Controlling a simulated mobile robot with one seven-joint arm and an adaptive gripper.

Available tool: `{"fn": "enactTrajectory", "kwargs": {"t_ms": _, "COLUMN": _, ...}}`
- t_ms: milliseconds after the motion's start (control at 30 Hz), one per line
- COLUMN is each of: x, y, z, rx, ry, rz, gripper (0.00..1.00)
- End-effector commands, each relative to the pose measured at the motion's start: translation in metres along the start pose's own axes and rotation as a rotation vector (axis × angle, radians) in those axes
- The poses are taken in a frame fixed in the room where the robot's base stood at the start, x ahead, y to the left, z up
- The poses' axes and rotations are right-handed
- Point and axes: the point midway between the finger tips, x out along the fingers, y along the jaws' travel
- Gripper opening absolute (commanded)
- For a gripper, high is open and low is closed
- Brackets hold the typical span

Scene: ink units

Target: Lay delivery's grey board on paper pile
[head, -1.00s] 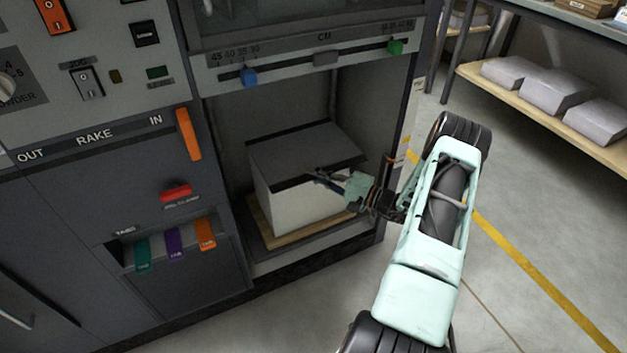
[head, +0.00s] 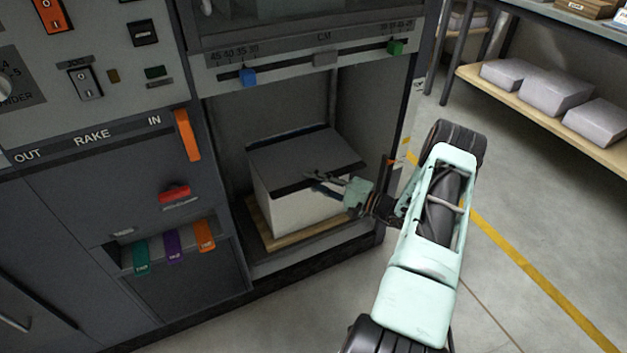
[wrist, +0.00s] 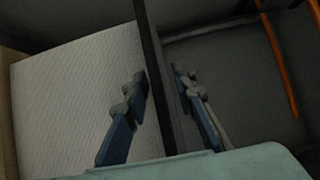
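The grey board (head: 300,152) lies flat on top of the white paper pile (head: 300,212), inside the delivery bay. It covers the pile's top, and a darker strip shows along its front. My gripper (head: 312,181) is at the board's front edge, reaching in from the right. In the wrist view my gripper (wrist: 161,78) has its two fingers apart, one on each side of the board's thin dark edge (wrist: 158,60). The pile's white side (wrist: 75,95) fills the left there. I cannot tell whether either finger touches the board.
A wooden pallet (head: 262,228) carries the pile. The bay has a dark side wall at left and a post (head: 402,140) at right, close to my arm. A slider bar (head: 325,58) crosses above. A shelf with wrapped stacks (head: 556,90) stands at right; the floor is clear.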

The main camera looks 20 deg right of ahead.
Motion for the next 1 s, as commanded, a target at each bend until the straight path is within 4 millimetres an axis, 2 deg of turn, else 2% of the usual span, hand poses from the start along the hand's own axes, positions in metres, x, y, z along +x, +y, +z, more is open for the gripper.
{"fn": "enactTrajectory", "kwargs": {"t_ms": 500, "x": -0.099, "y": -0.001, "z": -0.001, "rx": 0.0, "ry": 0.004, "rz": 0.001, "gripper": 0.24}}
{"fn": "enactTrajectory", "kwargs": {"t_ms": 700, "x": -0.118, "y": -0.001, "z": 0.0, "rx": 0.0, "ry": 0.001, "rz": 0.0, "gripper": 0.24}}
{"fn": "enactTrajectory", "kwargs": {"t_ms": 1000, "x": -0.12, "y": 0.0, "z": 0.0, "rx": 0.0, "ry": 0.0, "rz": 0.0, "gripper": 0.24}}
